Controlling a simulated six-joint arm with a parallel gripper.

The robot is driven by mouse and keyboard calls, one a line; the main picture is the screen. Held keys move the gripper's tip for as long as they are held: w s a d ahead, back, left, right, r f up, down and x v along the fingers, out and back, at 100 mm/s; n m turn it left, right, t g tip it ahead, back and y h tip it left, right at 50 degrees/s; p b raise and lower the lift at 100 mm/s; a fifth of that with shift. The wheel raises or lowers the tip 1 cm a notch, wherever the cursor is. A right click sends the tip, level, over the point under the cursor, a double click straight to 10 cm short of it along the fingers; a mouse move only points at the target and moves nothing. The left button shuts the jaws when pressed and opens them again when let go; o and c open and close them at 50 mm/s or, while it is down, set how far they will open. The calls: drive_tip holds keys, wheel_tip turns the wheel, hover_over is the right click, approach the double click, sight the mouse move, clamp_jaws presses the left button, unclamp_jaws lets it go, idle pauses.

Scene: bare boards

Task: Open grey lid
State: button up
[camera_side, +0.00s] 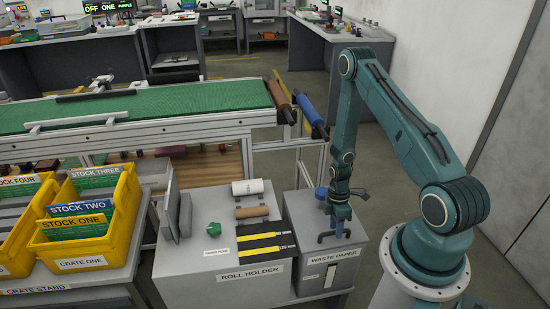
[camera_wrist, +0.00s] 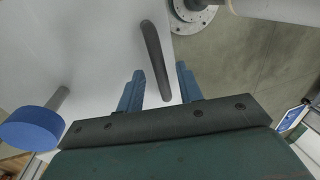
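The grey lid (camera_side: 303,217) is the flat top of the grey box labelled "WASTE PAPER" (camera_side: 321,259). It lies shut on the box. Its dark bar handle (camera_wrist: 152,45) shows in the wrist view, where the lid is a pale surface (camera_wrist: 85,50). My gripper (camera_side: 336,236) is low over the lid, pointing down. In the wrist view my gripper (camera_wrist: 157,75) has its two blue fingers apart, with the near end of the handle between them. I see a gap on both sides of the handle.
A blue knob (camera_side: 321,192) on a stem stands left of my gripper; it also shows in the wrist view (camera_wrist: 33,128). The grey roll holder (camera_side: 208,258), with rolls on top, stands left of the box. Yellow crates (camera_side: 122,205) are farther left.

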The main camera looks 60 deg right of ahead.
drive_tip(key=shift+f, duration=0.1)
clamp_jaws()
idle(0.4)
drive_tip(key=shift+w+d+r, duration=0.1)
drive_tip(key=shift+w+r, duration=0.05)
drive_tip(key=shift+r, duration=0.35)
drive_tip(key=shift+w+d+r, duration=0.1)
drive_tip(key=shift+r, duration=0.4)
drive_tip(key=w+d+r, duration=0.3)
drive_tip(key=r, duration=0.4)
drive_tip(key=w+d+r, duration=0.4)
drive_tip(key=r, duration=0.2)
drive_tip(key=w+d+r, duration=0.5)
drive_tip(key=w+d, duration=0.8)
drive_tip(key=shift+w, duration=0.3)
drive_tip(key=shift+d+r, duration=0.1)
